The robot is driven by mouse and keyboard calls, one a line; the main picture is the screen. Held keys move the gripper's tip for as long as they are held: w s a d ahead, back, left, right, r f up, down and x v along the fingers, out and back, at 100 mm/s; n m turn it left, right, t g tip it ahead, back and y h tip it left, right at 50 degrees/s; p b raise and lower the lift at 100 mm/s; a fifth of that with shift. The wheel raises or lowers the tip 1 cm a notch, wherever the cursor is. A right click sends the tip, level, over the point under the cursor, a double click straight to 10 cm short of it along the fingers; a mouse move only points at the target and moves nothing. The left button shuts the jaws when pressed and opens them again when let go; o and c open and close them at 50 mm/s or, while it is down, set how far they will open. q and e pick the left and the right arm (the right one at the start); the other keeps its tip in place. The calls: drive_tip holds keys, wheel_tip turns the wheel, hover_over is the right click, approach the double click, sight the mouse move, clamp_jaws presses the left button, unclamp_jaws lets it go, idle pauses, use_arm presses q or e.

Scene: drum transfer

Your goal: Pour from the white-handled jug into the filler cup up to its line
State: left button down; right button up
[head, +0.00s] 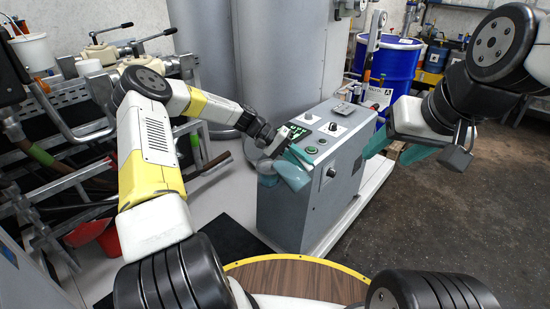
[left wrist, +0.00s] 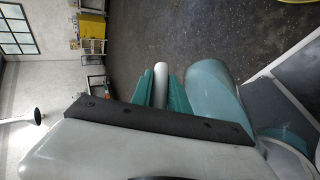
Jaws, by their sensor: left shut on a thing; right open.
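My left gripper (head: 299,155) is shut on the white handle (left wrist: 161,84) of the jug, its teal fingers on either side of it. The jug's pale blue body (head: 291,175) hangs in front of the grey cabinet's left top edge and looks tilted; it also shows right of the fingers in the left wrist view (left wrist: 214,100). Whether anything flows from it cannot be seen. I cannot make out the filler cup or its line for certain. My right gripper (head: 400,149) is open and empty, to the right of the cabinet, with teal fingers apart.
The grey control cabinet (head: 294,213) has knobs and buttons on top and stands on a pale platform. A blue drum (head: 388,72) is behind it. A round wooden top (head: 300,278) with a yellow rim is at the front. Racks with valves crowd the left; the right floor is clear.

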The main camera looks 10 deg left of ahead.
use_arm(q)
drive_tip(key=shift+w+a+r+h+p, duration=0.25)
drive_tip(key=shift+h+p, duration=0.15)
drive_tip(key=shift+p, duration=0.1)
idle(1.2)
drive_tip(key=shift+w+a+r+g+h, duration=0.1)
drive_tip(key=shift+a+r+g+h, duration=0.1)
drive_tip(key=shift+r+g+h, duration=0.1)
idle(1.1)
drive_tip(key=shift+f, duration=0.1)
